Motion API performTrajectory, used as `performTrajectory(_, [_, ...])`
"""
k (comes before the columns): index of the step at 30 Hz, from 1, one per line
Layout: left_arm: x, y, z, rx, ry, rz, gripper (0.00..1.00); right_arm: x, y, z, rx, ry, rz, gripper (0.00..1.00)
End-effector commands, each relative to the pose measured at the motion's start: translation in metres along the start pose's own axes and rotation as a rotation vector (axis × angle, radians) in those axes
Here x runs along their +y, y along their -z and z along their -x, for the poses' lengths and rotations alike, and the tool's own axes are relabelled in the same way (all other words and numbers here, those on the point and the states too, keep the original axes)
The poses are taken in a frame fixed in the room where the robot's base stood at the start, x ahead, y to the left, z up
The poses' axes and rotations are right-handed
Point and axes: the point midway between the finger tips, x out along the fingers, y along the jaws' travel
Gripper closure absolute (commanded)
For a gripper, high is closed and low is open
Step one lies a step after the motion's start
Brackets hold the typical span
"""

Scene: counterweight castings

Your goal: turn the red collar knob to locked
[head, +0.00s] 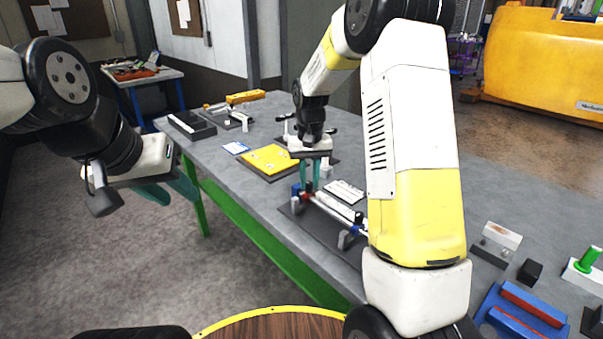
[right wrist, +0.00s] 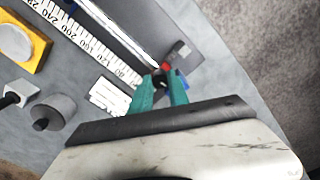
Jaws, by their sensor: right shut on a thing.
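The red collar knob (head: 308,188) is a small red part near the far end of a rail fixture on the bench. In the right wrist view a small red part (right wrist: 166,67) shows at my fingertips, mostly hidden by them. My right gripper (head: 309,187) points down with its teal fingers shut on the knob; it also shows in the right wrist view (right wrist: 162,84). The knob's lock marking is too small to read. My left gripper (head: 172,194) hangs off the bench at the left, its fingers apart and empty.
The rail (head: 335,207) lies on a dark base plate (head: 330,236). Beside it are a white label card (head: 345,191) and a yellow plate (head: 270,160). A blue and red tray (head: 522,314) and small blocks stand at the right. A ruler (right wrist: 92,45) lies near the rail.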

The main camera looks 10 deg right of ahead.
Motion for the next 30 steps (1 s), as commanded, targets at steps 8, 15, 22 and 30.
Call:
performTrajectory(8, [0.0,0.0,0.0,0.0,0.0,0.0,0.64,-0.0001,0.0008,0.0008,0.003,0.0,-0.156,1.0])
performTrajectory(15, [0.0,0.0,0.0,0.0,0.0,0.0,0.64,0.0,0.0008,0.0009,0.003,0.001,-0.219,1.0])
performTrajectory(22, [0.0,0.0,0.0,0.0,0.0,0.0,0.64,0.0001,0.0008,0.0008,0.003,0.001,-0.233,1.0])
performTrajectory(30, [0.0,0.0,0.0,0.0,0.0,0.0,0.64,0.0001,0.0008,0.0008,0.002,0.001,-0.233,0.77])
